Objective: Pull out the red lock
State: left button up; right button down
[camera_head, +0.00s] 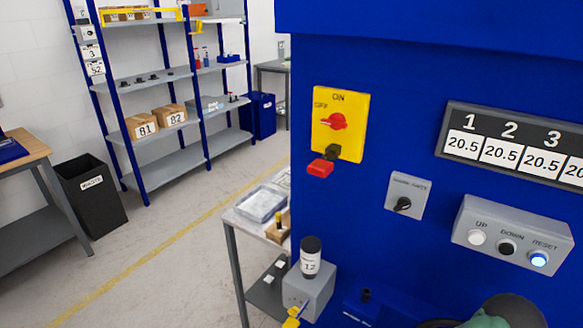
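The red lock (320,168) hangs at the lower left edge of the yellow ON/OFF switch plate (349,145) on the blue machine. A small dark piece (332,152) sits right above the lock, against the plate. The red rotary knob (333,121) is on the plate above it and lies roughly sideways, near the OFF mark. No gripper can be made out in the head view, and nothing touches the lock.
The blue machine (400,110) fills the right side, with a black selector (403,204), a button box (512,236) and a number display (515,147). A grey side table (236,221) stands below left. Dark rounded shapes at the bottom right are unclear.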

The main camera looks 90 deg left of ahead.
aim_at(322, 169)
jog(key=u, duration=2.85)
